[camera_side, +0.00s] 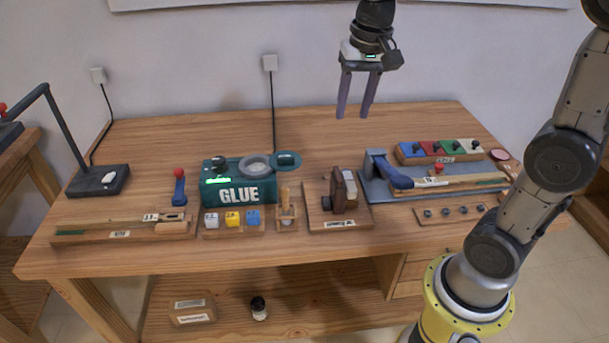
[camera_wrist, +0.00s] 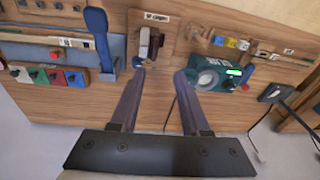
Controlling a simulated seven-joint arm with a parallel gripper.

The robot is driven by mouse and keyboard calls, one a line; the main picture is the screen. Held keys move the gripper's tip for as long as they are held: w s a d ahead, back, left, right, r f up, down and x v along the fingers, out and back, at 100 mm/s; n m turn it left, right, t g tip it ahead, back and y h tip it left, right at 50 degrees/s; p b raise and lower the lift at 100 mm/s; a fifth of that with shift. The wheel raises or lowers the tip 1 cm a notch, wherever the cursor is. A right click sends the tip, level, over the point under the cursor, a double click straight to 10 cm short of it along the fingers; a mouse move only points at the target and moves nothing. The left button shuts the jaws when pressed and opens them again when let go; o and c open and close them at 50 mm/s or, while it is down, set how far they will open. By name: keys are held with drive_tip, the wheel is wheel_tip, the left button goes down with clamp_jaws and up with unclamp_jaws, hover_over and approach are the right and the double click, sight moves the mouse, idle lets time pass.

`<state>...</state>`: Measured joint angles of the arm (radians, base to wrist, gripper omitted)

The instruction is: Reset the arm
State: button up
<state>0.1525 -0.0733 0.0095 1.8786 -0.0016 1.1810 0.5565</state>
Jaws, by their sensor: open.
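My gripper (camera_side: 355,112) hangs in the air above the back middle of the wooden table (camera_side: 330,262), fingers pointing down. Its two dark purple fingers are apart with nothing between them. In the wrist view my gripper (camera_wrist: 159,73) also shows open and empty, with the table below it. It touches nothing on the table.
A green glue machine (camera_side: 240,192) stands left of centre. A lever device with a blue handle (camera_side: 393,176) and a block row of coloured pieces (camera_side: 439,150) stand to the right. A black lamp-like stand (camera_side: 97,180) is at the left. The table's back middle is clear.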

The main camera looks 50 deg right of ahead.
drive_tip(key=s+a+f+n+t, duration=0.2)
drive_tip(key=s+n, duration=0.2)
drive_tip(key=s, duration=0.3)
drive_tip(key=s+a+f+n+t, duration=0.2)
drive_tip(key=s+a+n, duration=0.1)
drive_tip(key=s, duration=0.5)
drive_tip(key=shift+s+n, duration=0.3)
drive_tip(key=shift+n, duration=0.3)
drive_tip(key=shift+r, duration=0.1)
idle(1.2)
